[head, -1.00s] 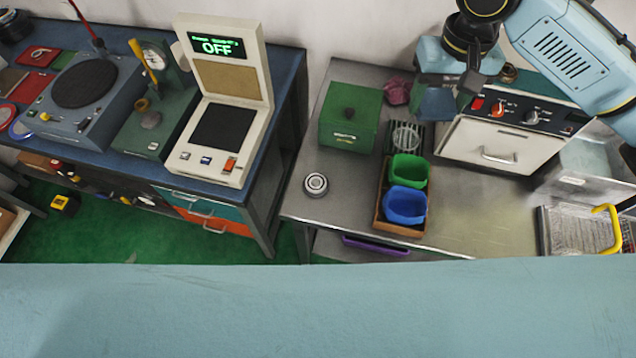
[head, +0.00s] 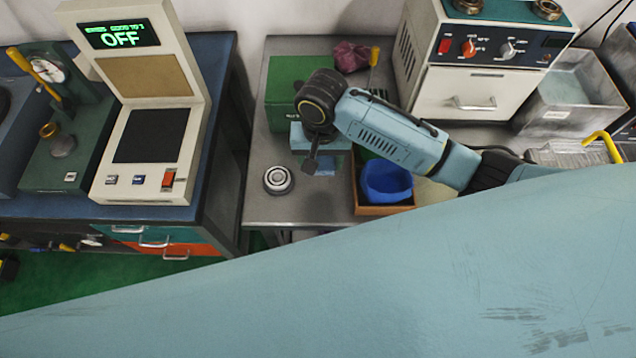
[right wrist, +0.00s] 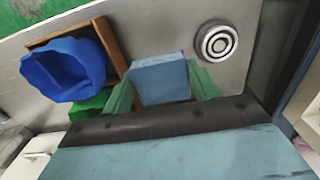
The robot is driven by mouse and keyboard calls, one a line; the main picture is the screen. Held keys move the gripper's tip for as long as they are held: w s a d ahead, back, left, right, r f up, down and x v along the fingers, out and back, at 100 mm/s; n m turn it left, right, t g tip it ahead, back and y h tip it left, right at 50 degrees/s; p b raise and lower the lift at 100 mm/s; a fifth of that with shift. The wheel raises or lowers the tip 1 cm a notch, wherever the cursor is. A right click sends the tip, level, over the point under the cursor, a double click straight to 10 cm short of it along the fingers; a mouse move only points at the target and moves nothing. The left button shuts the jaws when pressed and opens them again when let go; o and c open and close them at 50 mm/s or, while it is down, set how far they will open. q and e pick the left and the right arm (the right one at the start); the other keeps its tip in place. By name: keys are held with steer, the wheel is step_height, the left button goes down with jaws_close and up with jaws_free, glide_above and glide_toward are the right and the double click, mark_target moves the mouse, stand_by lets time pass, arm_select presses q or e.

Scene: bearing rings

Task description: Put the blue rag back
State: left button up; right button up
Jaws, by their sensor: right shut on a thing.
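The blue rag (right wrist: 160,78) is a flat light-blue piece held between the fingers of my right gripper (right wrist: 162,92) in the right wrist view. In the head view the rag shows as a small blue patch (head: 326,166) under my right gripper (head: 318,160). My right gripper is shut on it, above the metal table (head: 300,208) between the bearing ring (head: 278,179) and the blue bin (head: 386,181). Whether the rag touches the table I cannot tell. My left gripper is out of view.
A green box (head: 285,92) stands behind my right gripper, partly hidden. A crumpled dark-pink rag (head: 351,56) lies at the back. A white oven (head: 470,92) is back right. A scale reading OFF (head: 150,135) stands on the left bench.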

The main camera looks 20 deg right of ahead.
glide_above(321, 182)
steer(key=s, duration=0.2)
steer(key=f, duration=0.3)
steer(key=f+b, duration=0.1)
steer(key=f, duration=0.1)
steer(key=shift+w+a+f, duration=0.25)
steer(key=shift+f, duration=0.05)
steer(key=shift+f+b, duration=0.3)
steer(key=shift+f, duration=1.65)
steer(key=o, duration=0.9)
steer(key=shift+f, duration=0.15)
step_height(321, 182, up, 12)
steer(key=shift+r+p, duration=0.2)
steer(key=shift+p, duration=0.95)
